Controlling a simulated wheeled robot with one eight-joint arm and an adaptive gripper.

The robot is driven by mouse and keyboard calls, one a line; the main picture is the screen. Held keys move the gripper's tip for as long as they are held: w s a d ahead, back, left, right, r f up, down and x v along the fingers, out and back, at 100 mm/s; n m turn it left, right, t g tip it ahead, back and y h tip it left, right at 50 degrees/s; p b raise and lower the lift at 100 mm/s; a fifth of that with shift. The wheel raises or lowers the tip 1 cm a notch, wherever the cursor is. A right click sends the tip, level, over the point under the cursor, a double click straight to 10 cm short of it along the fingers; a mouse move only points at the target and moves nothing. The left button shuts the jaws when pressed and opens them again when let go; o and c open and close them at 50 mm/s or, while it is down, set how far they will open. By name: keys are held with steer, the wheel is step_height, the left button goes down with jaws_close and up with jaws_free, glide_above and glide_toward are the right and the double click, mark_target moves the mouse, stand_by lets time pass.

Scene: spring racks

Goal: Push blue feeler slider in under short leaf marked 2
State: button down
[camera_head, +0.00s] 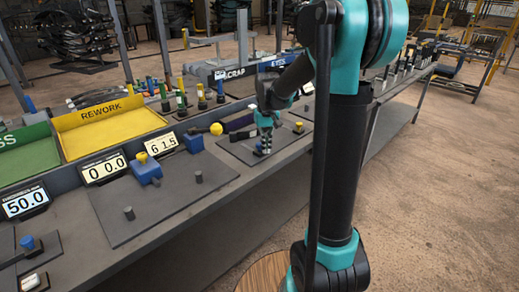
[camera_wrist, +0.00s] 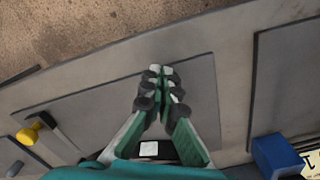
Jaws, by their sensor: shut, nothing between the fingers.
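My gripper (camera_head: 264,147) is shut and empty, fingertips together, pointing down over a dark plate (camera_head: 232,147) on the bench. A dark block with a white label (camera_wrist: 149,148) shows between the finger bases, partly hidden. No leaf or mark 2 can be made out.
A blue block (camera_head: 145,168) stands on the left plate near number displays (camera_head: 104,168). A yellow ball knob (camera_head: 216,129) and a small yellow-topped peg (camera_head: 298,127) flank my gripper. Yellow REWORK tray (camera_head: 75,138) lies behind left. The bench's front edge is clear.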

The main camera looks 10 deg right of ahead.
steer(key=shift+w+a, duration=0.6)
steer(key=shift+w, duration=0.25)
stand_by(0.6)
steer(key=shift+s+d, duration=0.1)
stand_by(0.4)
steer(key=shift+r, duration=0.25)
step_height(320, 180, up, 6)
steer(key=shift+r, duration=0.25)
stand_by(0.7)
steer(key=shift+s, duration=0.1)
steer(key=s+d+f+t, duration=0.2)
steer(key=s+f, duration=0.6)
steer(key=s, duration=0.4)
steer(key=s+d+f+m+t, duration=0.1)
steer(key=s+d+f+t, duration=0.1)
steer(key=s+f, duration=0.5)
steer(key=s+d, duration=0.1)
steer(key=s, duration=0.4)
steer(key=shift+d+f, duration=0.35)
